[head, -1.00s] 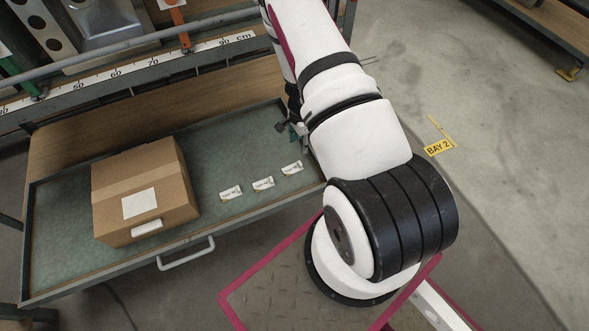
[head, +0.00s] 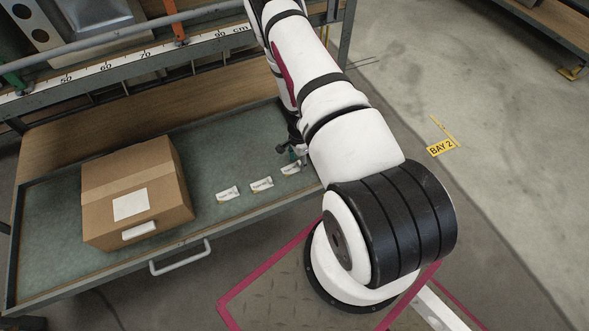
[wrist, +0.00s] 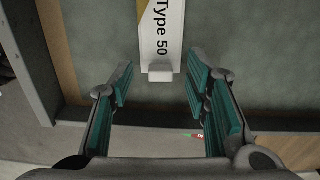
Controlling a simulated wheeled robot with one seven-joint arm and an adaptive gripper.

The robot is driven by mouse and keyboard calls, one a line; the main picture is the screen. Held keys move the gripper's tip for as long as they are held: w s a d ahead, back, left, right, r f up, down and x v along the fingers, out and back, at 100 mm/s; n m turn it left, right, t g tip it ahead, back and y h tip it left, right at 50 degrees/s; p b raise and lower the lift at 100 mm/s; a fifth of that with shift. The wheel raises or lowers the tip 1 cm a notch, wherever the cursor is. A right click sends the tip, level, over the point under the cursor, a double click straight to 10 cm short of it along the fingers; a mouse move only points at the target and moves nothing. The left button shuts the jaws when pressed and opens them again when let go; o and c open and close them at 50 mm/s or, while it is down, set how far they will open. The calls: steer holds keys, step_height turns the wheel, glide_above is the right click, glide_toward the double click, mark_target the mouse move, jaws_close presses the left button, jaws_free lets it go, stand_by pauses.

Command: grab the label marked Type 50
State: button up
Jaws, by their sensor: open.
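The label marked Type 50 (wrist: 161,32) lies on the green drawer mat, its white face and black print readable in the wrist view. It is cut off by the top edge there, with a small pale tab at its near end. My gripper (wrist: 159,72) is open and empty, its teal-padded fingers either side of the label's line, the near end just beyond the fingertips. In the head view my gripper (head: 294,158) is partly hidden by my arm, close to the rightmost label (head: 290,169). Two other labels, a middle one (head: 262,184) and a left one (head: 228,194), lie in the row.
A cardboard box (head: 165,175) stands in the drawer left of the labels. The drawer (head: 60,187) has a raised rim and a front handle (head: 181,258). A rail with a centimetre scale (head: 145,51) crosses behind it. Mat between box and rail is clear.

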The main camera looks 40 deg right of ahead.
steer(key=shift+f, duration=0.5)
steer(key=c, duration=0.9)
steer(key=shift+r, duration=0.15)
